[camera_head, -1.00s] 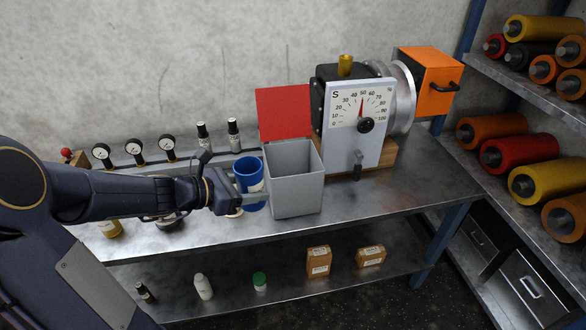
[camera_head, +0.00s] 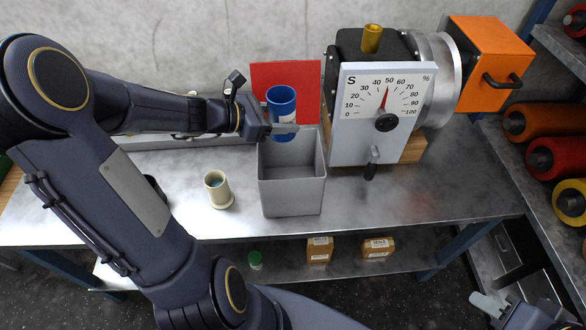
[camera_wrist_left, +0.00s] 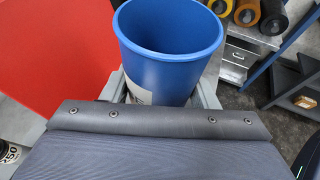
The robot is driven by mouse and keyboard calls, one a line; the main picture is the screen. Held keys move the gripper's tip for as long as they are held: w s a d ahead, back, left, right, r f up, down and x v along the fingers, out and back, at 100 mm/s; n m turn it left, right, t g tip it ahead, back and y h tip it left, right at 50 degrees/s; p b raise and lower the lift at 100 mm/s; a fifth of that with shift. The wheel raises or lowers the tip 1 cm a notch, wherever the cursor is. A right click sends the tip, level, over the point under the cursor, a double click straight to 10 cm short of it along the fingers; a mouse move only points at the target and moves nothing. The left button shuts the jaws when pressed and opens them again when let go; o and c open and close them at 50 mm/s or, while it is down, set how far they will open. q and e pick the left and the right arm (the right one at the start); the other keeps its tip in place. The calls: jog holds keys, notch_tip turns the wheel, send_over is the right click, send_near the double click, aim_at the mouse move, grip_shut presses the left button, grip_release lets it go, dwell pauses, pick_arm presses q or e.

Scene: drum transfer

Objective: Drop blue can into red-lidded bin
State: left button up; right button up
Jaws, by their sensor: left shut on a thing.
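My left gripper (camera_head: 284,130) is shut on the blue can (camera_head: 281,103), an open-topped cylinder with a pale label, held upright. In the head view the can shows above the rear part of the grey bin (camera_head: 291,197), in front of the raised red lid (camera_head: 258,78). The bin's mouth is open. The left wrist view shows the can (camera_wrist_left: 165,65) between the fingers, with the red lid (camera_wrist_left: 50,50) to its left. The can's exact height over the rim is hard to judge. My right gripper (camera_head: 488,306) is partly in view at bottom right, away from the bin.
A cream cup-like container (camera_head: 217,190) stands on the metal bench (camera_head: 420,198) left of the bin. A dial machine (camera_head: 380,110) with an orange box (camera_head: 480,65) stands right of it. Small boxes (camera_head: 320,250) sit on the lower shelf. Coloured rollers (camera_head: 548,158) fill the right rack.

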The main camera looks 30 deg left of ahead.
aim_at(271, 136)
pick_arm(q)
notch_tip(271, 136, down, 6)
jog(key=b, duration=0.4)
jog(key=shift+r+b, duration=0.1)
jog(key=shift+b, duration=0.25)
jog(key=o, duration=1.3)
jog(key=shift+c, duration=0.2)
jog(key=v, duration=0.8)
jog(key=shift+d, duration=0.1)
